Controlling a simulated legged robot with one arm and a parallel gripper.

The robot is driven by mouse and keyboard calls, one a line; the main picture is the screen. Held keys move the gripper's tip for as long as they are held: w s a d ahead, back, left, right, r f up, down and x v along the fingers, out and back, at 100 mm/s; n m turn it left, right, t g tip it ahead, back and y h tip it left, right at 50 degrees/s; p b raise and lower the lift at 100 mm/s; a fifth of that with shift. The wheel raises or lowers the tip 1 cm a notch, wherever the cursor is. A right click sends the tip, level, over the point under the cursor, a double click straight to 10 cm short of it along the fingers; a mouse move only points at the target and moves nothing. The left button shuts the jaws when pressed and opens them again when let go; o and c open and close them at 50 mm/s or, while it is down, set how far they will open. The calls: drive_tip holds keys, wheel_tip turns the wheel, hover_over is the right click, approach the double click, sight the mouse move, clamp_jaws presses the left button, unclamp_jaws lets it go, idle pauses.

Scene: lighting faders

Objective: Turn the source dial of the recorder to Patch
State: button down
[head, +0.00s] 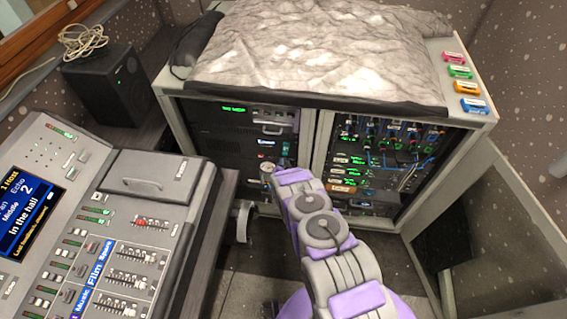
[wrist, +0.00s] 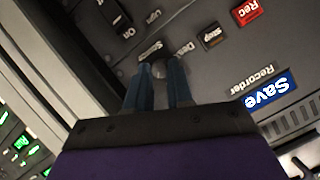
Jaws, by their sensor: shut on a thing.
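The recorder (wrist: 222,70) is a dark grey panel in the wrist view, with its name printed on it. Its small round dark dial (wrist: 160,68) sits between the tips of my gripper (wrist: 159,76). The two blue fingers are shut on the dial from either side. Small white labels stand just above the dial, upside down or tilted and too blurred to read surely; I cannot read the dial's setting. In the head view my purple and grey arm reaches to the left rack bay, and the gripper's tips are hidden there.
The recorder also has a red Rec button (wrist: 246,11), a Stop button (wrist: 211,36) and a blue Save label (wrist: 270,90). A mixing desk (head: 145,172) stands at left, a black speaker (head: 110,88) behind it. An open rack door (head: 500,190) stands at right.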

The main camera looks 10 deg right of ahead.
drive_tip(key=m+t+y+b, duration=0.1)
drive_tip(key=m, duration=0.1)
drive_tip(key=m+t+y+b, duration=0.1)
drive_tip(key=m+b, duration=0.1)
drive_tip(key=m+y+b, duration=0.1)
drive_tip(key=m+b, duration=0.1)
drive_tip(key=shift+s+d+f+m+t, duration=0.1)
drive_tip(key=shift+d+f+m+t, duration=0.3)
drive_tip(key=shift+y, duration=0.3)
idle(0.4)
drive_tip(key=c, duration=1)
unclamp_jaws()
drive_tip(key=shift+s, duration=0.1)
drive_tip(key=s+d+r+p, duration=0.1)
drive_tip(key=s+p, duration=0.3)
drive_tip(key=s, duration=1.3)
drive_tip(key=shift+d+r, duration=0.2)
drive_tip(key=shift+r, duration=0.5)
drive_tip(key=shift+w, duration=0.1)
